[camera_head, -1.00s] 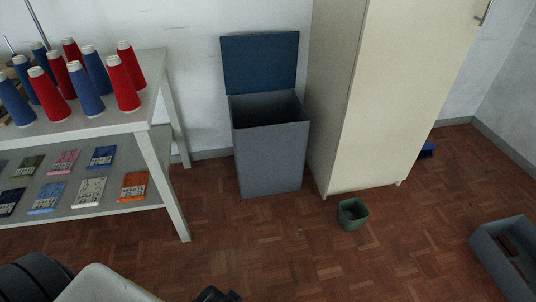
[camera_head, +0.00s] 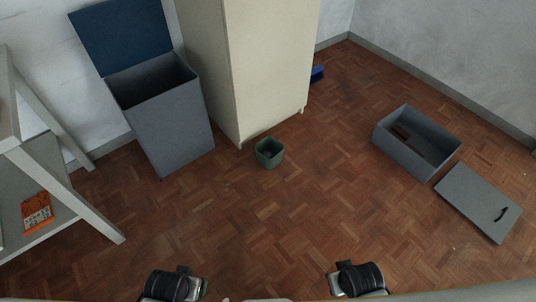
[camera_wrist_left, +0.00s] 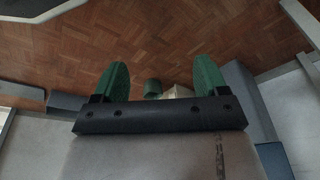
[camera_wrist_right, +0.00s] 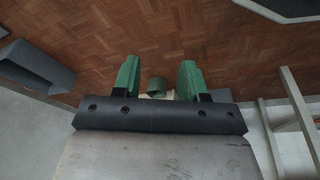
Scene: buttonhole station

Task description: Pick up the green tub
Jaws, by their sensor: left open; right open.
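The green tub (camera_head: 269,153) is a small open-topped container standing upright on the parquet floor, just in front of the cream cabinet. My left gripper (camera_wrist_left: 152,78) is open and empty; the tub (camera_wrist_left: 153,89) shows small and far off between its fingers in the left wrist view. My right gripper (camera_wrist_right: 158,75) is also open and empty, with the tub (camera_wrist_right: 156,86) in the distance between its fingers. Both grippers are well apart from the tub. In the head view dark parts of my arms show at the bottom edge, but the fingertips cannot be made out.
A grey bin (camera_head: 167,119) with its blue lid raised stands left of the cream cabinet (camera_head: 262,67). A white shelf table (camera_head: 70,200) is at the left. A grey box (camera_head: 387,146) and a flat grey panel (camera_head: 470,203) lie at the right. The floor before the tub is clear.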

